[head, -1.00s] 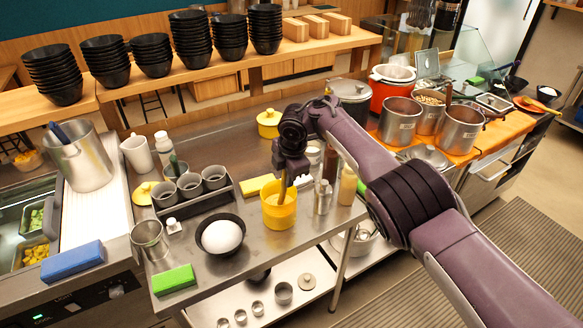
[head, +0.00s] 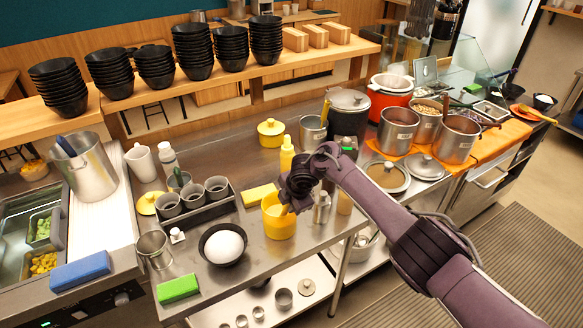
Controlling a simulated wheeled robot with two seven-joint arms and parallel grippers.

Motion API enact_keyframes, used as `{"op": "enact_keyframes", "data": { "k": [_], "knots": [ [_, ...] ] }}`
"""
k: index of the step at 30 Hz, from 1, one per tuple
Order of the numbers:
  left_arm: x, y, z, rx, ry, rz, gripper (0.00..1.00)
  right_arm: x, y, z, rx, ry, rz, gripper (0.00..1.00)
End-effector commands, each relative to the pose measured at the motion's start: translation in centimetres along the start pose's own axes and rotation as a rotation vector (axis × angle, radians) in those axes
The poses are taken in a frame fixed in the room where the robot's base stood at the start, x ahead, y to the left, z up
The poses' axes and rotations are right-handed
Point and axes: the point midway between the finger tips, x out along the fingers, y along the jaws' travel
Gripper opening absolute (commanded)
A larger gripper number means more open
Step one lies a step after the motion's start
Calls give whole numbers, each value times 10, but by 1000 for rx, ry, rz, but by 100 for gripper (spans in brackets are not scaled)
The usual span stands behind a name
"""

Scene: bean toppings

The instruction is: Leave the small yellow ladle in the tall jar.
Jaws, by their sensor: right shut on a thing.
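A yellow jar (head: 280,228), the one that best fits the tall jar, stands open on the steel counter, right of a black bowl. My right gripper (head: 289,205) is low at the jar's right rim, with its fingertips over the opening. It is shut on the small yellow ladle, which is mostly hidden by the gripper and the jar wall. I cannot tell whether the ladle touches the bottom. My left gripper is not in view.
A black bowl (head: 223,245) with a white round thing is left of the jar. A yellow block (head: 260,194) lies behind it, and a grey rack (head: 195,211) with cups stands at left. A yellow bottle (head: 287,155) and steel shaker (head: 322,209) are close to my right arm.

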Motion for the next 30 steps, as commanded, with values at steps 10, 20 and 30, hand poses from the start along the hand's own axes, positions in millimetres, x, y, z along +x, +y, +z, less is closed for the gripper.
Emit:
{"op": "enact_keyframes", "data": {
  "k": [10, 20, 30],
  "knots": [
    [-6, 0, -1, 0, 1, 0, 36, 2, -4, -2, -3, 4, 25, 0],
    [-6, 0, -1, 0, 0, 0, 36, 2, -4, -2, -3, 3, 24, 43],
    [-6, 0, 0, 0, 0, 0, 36, -2, -4, -2, -3, 4, 25, 43]
  ]
}}
